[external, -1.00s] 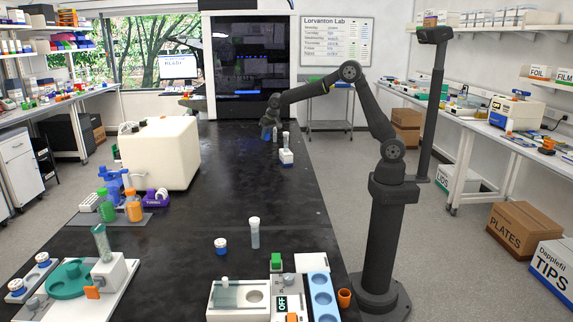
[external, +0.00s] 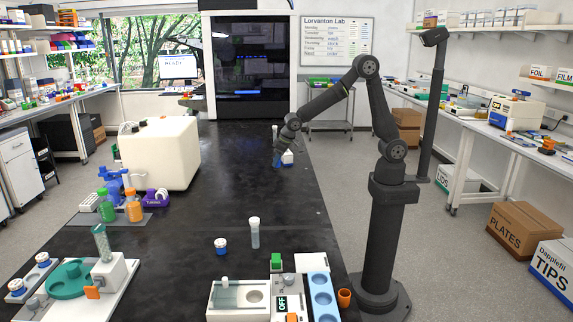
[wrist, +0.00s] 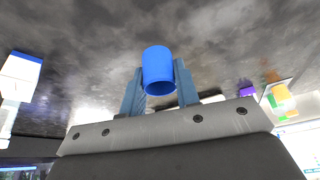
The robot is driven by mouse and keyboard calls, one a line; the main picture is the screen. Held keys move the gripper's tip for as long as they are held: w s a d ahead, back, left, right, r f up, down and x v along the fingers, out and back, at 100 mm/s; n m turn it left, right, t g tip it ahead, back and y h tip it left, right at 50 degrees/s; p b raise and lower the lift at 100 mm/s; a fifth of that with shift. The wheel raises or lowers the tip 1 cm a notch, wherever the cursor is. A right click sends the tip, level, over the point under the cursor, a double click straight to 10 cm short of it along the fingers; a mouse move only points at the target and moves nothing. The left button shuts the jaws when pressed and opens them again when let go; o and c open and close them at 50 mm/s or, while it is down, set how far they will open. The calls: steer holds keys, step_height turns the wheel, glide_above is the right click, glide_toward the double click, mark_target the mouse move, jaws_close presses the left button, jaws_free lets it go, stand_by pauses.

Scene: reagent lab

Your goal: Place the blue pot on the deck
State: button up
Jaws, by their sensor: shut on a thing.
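The blue pot (wrist: 158,66) is held between the two blue-grey fingers of my gripper (wrist: 157,88) in the wrist view. In the external view my gripper (external: 277,156) hangs over the far part of the black bench, and the pot is too small there to tell from the fingers. I cannot tell whether the pot touches the bench. Which surface is the deck is not clear; a white board (external: 122,292) with a teal carousel (external: 70,279) stands at the front left.
A white and blue block (external: 287,158) is close beside my gripper. A clear tube with a white cap (external: 254,233) and a white-capped blue jar (external: 221,246) stand mid-bench. A blue rack (external: 322,292) and orange cup (external: 344,298) are at the front. A large cream box (external: 160,153) stands left.

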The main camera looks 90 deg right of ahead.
steer(key=w+d+r+m+h, duration=0.1)
steer(key=w+d+r+m, duration=0.1)
steer(key=d, duration=0.5)
steer(key=w+d+r+m, duration=0.1)
steer(key=w+d, duration=0.2)
steer(key=d, duration=0.5)
step_height(320, 180, up, 3)
steer(key=m+g+h, duration=0.1)
steer(key=m+g, duration=0.1)
steer(key=m, duration=0.2)
glide_above(268, 162)
steer(key=a, duration=0.1)
steer(key=f, duration=1.7)
steer(key=shift+s+a, duration=0.15)
steer(key=shift+s, duration=0.2)
steer(key=shift+f, duration=0.1)
steer(key=shift+f, duration=0.1)
steer(key=o, duration=1)
steer(key=shift+o, duration=0.2)
